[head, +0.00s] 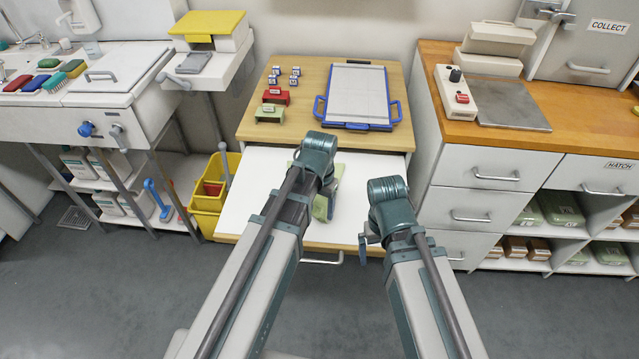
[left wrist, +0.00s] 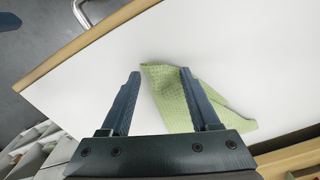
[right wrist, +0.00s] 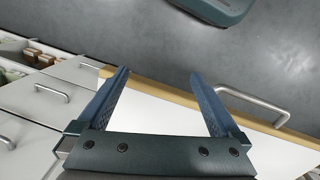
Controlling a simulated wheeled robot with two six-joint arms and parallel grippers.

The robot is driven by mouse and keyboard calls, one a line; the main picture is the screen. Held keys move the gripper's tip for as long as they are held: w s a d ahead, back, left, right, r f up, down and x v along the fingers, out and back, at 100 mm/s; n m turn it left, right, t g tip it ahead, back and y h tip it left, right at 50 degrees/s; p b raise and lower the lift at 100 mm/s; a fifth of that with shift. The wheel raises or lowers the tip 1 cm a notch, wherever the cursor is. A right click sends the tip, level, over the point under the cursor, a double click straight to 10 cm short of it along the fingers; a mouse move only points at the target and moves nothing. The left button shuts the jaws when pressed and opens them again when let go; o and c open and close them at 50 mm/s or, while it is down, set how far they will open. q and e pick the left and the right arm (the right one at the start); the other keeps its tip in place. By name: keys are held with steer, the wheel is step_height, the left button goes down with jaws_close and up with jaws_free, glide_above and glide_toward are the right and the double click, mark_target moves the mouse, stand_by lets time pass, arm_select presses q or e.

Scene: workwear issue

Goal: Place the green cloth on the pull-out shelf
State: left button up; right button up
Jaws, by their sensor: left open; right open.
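The green cloth (left wrist: 172,98) lies on the white pull-out shelf (left wrist: 235,50), near the shelf's back edge in the left wrist view. In the head view the cloth (head: 320,208) shows only in part behind my left arm, on the white shelf (head: 262,172). My left gripper (left wrist: 160,75) is open above the shelf, with the cloth's edge under and beside its right finger. Its jaws hold nothing. My right gripper (right wrist: 160,78) is open and empty over the shelf's front right part.
A wooden desk top behind the shelf holds a blue-framed tray (head: 357,95), a red block (head: 276,96), a green block (head: 270,113) and several small boxes. A yellow bucket (head: 212,190) stands left of the shelf. Drawers (head: 490,215) stand to the right.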

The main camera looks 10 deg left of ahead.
arm_select(q)
steer(key=s+r+p, duration=0.4)
steer(key=r+p, duration=0.5)
steer(key=r, duration=0.1)
steer(key=s+d+y, duration=0.1)
steer(key=s+d, duration=0.4)
steer(key=s, duration=0.2)
steer(key=shift+d+f+m, duration=0.15)
steer(key=shift+f+m, duration=0.15)
steer(key=shift+m, duration=0.1)
steer(key=shift+c, duration=0.3)
stand_by(0.8)
